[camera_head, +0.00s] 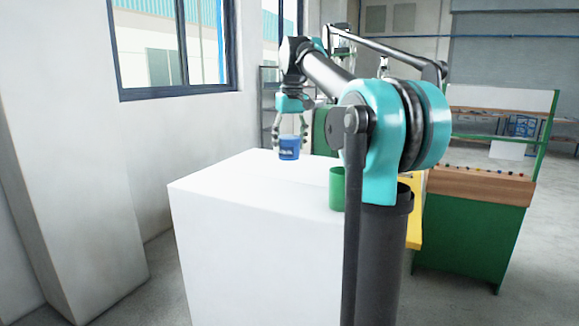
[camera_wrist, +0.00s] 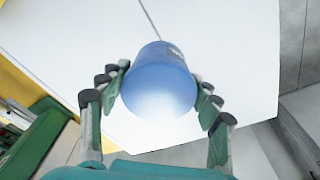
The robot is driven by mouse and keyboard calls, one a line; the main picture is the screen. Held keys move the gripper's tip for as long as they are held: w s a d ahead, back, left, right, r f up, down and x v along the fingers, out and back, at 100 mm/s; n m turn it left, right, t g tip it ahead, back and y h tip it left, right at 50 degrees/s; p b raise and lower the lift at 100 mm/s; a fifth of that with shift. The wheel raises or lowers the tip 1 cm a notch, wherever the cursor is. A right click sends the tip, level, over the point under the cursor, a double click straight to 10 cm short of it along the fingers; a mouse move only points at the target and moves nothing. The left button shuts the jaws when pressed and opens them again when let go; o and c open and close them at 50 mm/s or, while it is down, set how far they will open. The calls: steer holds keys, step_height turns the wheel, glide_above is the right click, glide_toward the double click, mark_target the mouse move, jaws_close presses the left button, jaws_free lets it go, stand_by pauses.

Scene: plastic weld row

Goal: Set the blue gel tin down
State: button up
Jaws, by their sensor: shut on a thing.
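The blue gel tin (camera_head: 289,148) is upright between the fingers of my gripper (camera_head: 290,138) in the head view, low over the far part of a white table top (camera_head: 240,185). I cannot tell whether its base touches the surface. In the wrist view the blue gel tin (camera_wrist: 158,80) fills the middle, with a finger of my gripper (camera_wrist: 155,95) on each side of it. My gripper is shut on the tin. The white table top (camera_wrist: 235,45) spreads out behind the tin.
A green cup-like container (camera_head: 337,188) stands on the table's right side, partly behind my arm. A window wall (camera_head: 180,120) is to the left. A green bench with a wooden top (camera_head: 480,185) stands at the right. The table's front and left are clear.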

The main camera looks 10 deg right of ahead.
steer(key=shift+f, duration=3.65)
steer(key=o, duration=1)
steer(key=shift+f, duration=0.15)
steer(key=o, duration=0.4)
